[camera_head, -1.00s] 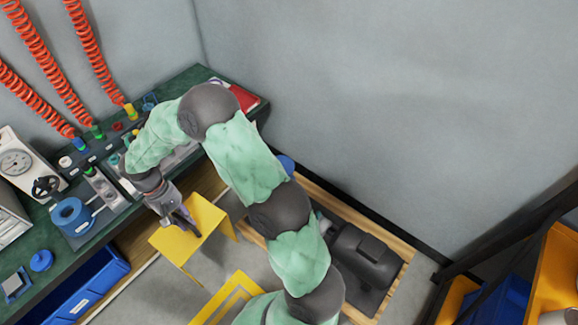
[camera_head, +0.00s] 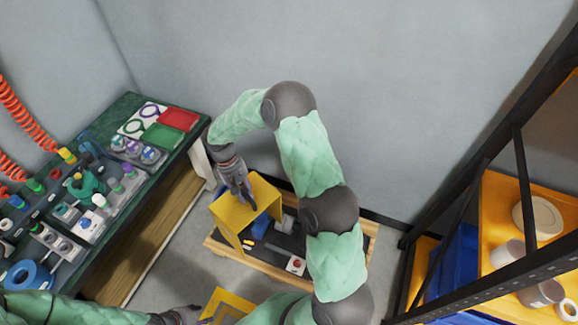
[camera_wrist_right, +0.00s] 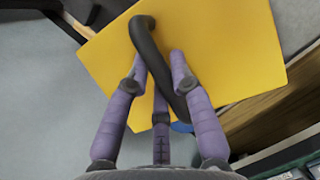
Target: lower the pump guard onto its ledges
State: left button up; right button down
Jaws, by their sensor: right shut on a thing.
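The pump guard (camera_head: 256,200) is a bent yellow sheet with a black handle (camera_wrist_right: 160,70) on its top. My right gripper (camera_head: 246,196) is shut on the handle; in the right wrist view its purple fingers (camera_wrist_right: 158,85) close around it. The guard is over the left part of the pump base (camera_head: 350,262), a dark plate on a wooden frame. Whether the guard touches its ledges cannot be told; the ledges are not clearly visible. My left gripper (camera_head: 190,316) shows only partly at the bottom edge, its fingers unclear.
A green workbench (camera_head: 128,108) with several fittings and colored sheets stands at left. A shelf with an orange deck (camera_head: 500,215) and blue bins (camera_head: 455,262) stands at right. A yellow outlined shape (camera_head: 228,300) lies low at the bottom. Grey wall is behind.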

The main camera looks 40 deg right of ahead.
jog(key=d+f+n+h+p, duration=0.15)
jog(key=d+n+p, duration=0.45)
jog(key=d, duration=1.1)
jog(key=shift+w+d+f+m+b, duration=0.15)
jog(key=shift+f+m, duration=0.35)
jog(key=shift+f, duration=0.75)
jog(key=shift+a+f+m+b, duration=0.15)
jog(key=shift+f+m, duration=0.35)
jog(key=shift+f, duration=0.7)
jog(key=shift+d, duration=0.15)
notch_tip(320, 180, down, 9)
jog(key=b, duration=0.7)
jog(key=shift+f, duration=0.25)
jog(key=shift+f+b, duration=2.3)
jog(key=shift+f, duration=0.4)
